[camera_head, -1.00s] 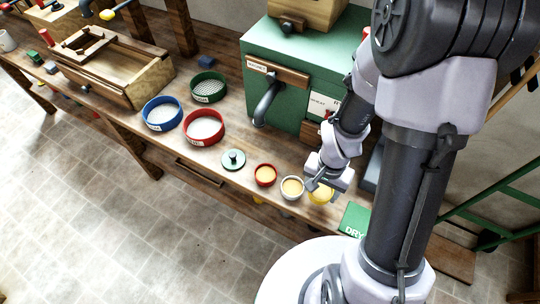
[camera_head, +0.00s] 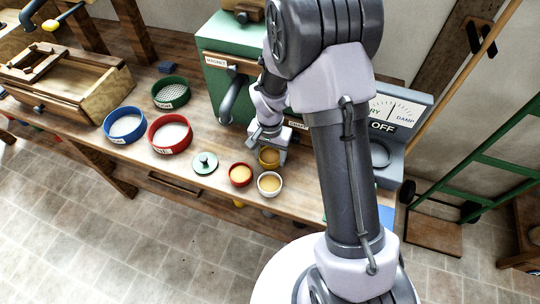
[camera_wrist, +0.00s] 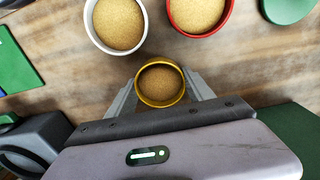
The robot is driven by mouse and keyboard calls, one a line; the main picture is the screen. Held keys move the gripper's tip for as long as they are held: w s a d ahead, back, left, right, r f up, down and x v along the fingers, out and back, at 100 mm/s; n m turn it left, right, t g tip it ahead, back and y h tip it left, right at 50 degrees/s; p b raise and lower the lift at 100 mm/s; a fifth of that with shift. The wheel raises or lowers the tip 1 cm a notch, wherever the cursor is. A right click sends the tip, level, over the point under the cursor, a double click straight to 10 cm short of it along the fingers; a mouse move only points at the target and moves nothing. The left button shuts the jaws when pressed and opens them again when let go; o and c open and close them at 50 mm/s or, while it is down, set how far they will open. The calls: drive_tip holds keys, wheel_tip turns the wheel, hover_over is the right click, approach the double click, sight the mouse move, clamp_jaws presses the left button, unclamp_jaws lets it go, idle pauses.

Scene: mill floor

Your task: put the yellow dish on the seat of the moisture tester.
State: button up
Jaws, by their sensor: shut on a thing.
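The yellow dish (camera_head: 269,164), filled with tan grain, is between the fingers of my gripper (camera_head: 270,152), behind the white dish. In the wrist view the gripper (camera_wrist: 161,88) is shut on the yellow dish (camera_wrist: 160,103), which looks level. The moisture tester (camera_head: 412,105) is a grey box with a dial reading DRY to DAMP and an OFF sign, to the right behind my arm. Its round seat (camera_head: 380,154) shows partly beside my arm and looks empty. In the wrist view a dark round part, likely the seat (camera_wrist: 22,158), is at lower left.
A white dish (camera_head: 269,193) and a red dish (camera_head: 240,181), both filled, stand in front of my gripper. A green lid (camera_head: 205,163) and red, blue and green sieves lie farther left. The green magnet machine (camera_head: 216,93) stands behind. A green card (camera_wrist: 16,62) lies at left.

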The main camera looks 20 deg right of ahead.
drive_tip(key=shift+f, duration=0.1)
drive_tip(key=o, duration=1)
drive_tip(key=shift+f, duration=0.1)
drive_tip(key=o, duration=0.4)
